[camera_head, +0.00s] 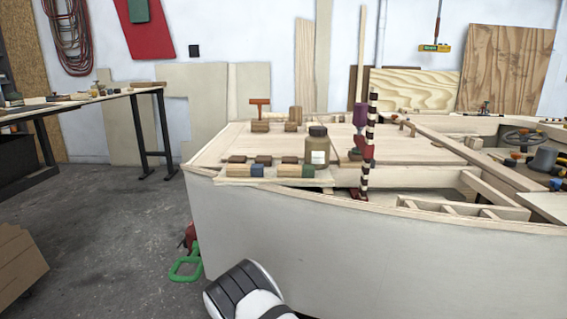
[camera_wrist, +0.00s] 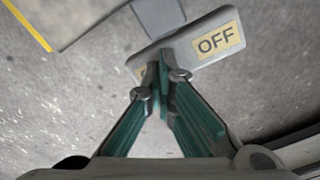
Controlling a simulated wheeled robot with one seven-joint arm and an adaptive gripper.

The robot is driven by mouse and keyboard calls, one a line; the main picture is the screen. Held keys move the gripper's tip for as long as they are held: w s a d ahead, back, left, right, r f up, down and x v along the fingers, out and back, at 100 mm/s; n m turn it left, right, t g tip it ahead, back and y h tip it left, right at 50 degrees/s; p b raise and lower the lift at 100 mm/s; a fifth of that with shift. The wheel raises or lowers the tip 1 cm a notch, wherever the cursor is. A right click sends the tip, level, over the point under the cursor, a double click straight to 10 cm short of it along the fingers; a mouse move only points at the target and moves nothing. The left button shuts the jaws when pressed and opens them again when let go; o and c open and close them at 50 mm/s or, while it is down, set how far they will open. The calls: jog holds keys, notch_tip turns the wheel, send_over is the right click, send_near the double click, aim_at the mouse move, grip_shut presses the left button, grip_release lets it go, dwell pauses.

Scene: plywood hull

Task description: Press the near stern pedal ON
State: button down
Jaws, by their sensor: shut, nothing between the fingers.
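A grey rocker pedal (camera_wrist: 185,45) lies across the top of the wrist view, above a concrete floor. Its right end carries a yellowish label reading OFF (camera_wrist: 215,41). Another label at its left end is mostly hidden behind my fingers, so its word cannot be read. My gripper (camera_wrist: 162,78) has its teal fingers shut with nothing between them. The fingertips overlap the lower left part of the pedal in the picture; I cannot tell whether they touch it. In the head view neither the pedal nor my gripper shows; only my arm appears at the bottom.
The pale plywood hull (camera_head: 340,250) fills the right of the head view, with blocks and a jar (camera_head: 317,147) on top. A green handle (camera_head: 185,266) sits at its left corner. Open floor (camera_head: 110,235) lies left. A yellow floor line (camera_wrist: 27,24) shows in the wrist view.

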jog(key=shift+d, duration=0.1)
jog(key=shift+r+p, duration=2.9)
jog(key=shift+r, duration=0.6)
jog(key=shift+f, duration=0.1)
